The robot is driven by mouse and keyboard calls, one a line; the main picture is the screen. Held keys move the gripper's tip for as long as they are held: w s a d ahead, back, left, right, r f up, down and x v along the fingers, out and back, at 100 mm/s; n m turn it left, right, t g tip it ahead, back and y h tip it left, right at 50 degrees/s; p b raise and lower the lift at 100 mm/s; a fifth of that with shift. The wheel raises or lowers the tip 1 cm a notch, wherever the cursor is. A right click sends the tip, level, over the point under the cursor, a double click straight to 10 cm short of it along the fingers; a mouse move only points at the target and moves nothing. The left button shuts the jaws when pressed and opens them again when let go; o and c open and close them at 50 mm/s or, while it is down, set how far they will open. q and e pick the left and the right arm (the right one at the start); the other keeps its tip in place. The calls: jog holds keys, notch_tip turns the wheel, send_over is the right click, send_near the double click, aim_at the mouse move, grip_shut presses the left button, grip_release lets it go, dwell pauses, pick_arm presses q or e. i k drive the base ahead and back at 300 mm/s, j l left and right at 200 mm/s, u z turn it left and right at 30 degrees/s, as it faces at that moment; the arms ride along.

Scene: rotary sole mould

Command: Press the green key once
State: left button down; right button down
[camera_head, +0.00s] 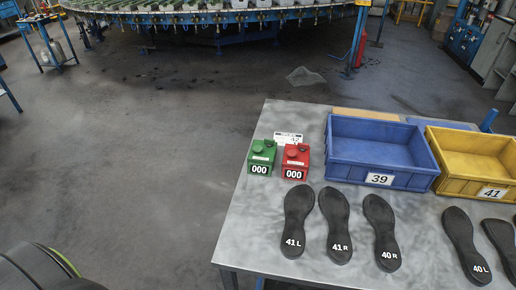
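A green counter box (261,158) stands on the grey table (262,215) near its left edge. Its front display reads 000, and a dark green round key (258,148) sits on its top. A red counter box (296,163) stands just right of it, apart by a small gap, also reading 000. A small white label card (288,138) is behind them. Neither of my grippers shows in the head view.
A blue crate (380,178) marked 39 and a yellow crate (455,186) marked 41 stand right of the counters. Several black soles lie in front, including 41 L (296,220), 41 R (337,225) and 40 R (381,232). The tabletop left of the soles is bare.

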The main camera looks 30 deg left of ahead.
aim_at(256, 148)
jog(key=k+j+z, duration=0.1)
jog(key=k+j, duration=0.1)
jog(key=j, duration=0.2)
jog(key=j+z, duration=0.2)
jog(key=j, duration=0.3)
jog(key=k+j+z, duration=0.2)
jog(key=j, duration=0.3)
jog(key=j+z, duration=0.2)
jog(key=j, duration=0.3)
jog(key=i+j+z, duration=0.45)
jog(key=j, duration=0.25)
